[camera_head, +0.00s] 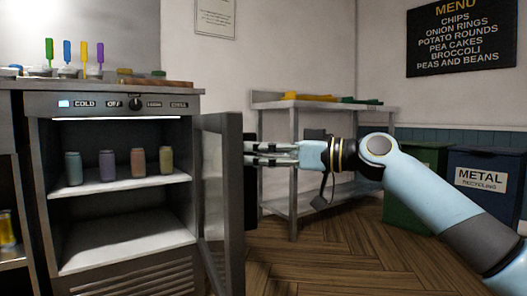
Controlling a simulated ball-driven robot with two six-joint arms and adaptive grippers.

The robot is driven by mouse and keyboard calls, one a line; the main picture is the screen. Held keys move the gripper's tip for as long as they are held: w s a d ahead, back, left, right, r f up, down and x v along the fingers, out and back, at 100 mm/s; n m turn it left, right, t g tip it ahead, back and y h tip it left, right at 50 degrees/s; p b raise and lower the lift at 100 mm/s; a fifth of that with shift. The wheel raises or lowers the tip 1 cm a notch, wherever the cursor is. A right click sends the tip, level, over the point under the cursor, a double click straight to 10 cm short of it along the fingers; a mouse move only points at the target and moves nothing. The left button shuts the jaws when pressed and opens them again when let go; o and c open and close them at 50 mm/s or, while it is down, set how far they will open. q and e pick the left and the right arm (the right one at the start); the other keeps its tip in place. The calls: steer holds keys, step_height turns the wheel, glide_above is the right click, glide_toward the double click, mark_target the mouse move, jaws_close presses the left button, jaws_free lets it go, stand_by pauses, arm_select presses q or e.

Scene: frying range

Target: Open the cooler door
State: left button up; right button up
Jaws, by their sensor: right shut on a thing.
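The cooler (122,104) stands at the left under a counter, with a lit panel and a knob on its front. Its door (218,200) is swung well open to the right, seen nearly edge-on. Several coloured cans, one of them purple (107,166), stand on the upper shelf (120,184). My right gripper (250,154) reaches in from the right and is shut at the door's outer side, on the dark handle (250,190). The fingertips are partly hidden at the handle. My left gripper is not in view.
A steel table (325,104) with yellow and green items stands behind my right arm. A green bin (408,190) and a blue metal recycling bin (485,165) stand at the right. Wooden floor (330,262) is clear in front. Coloured-handled tools stand on the counter.

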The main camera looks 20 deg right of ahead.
steer(key=shift+o, duration=0.2)
steer(key=shift+w+r, duration=0.1)
steer(key=shift+w, duration=0.4)
steer(key=shift+d, duration=0.1)
steer(key=shift+s, duration=0.15)
steer(key=shift+c, duration=0.6)
step_height(320, 180, up, 10)
steer(key=shift+s, duration=0.2)
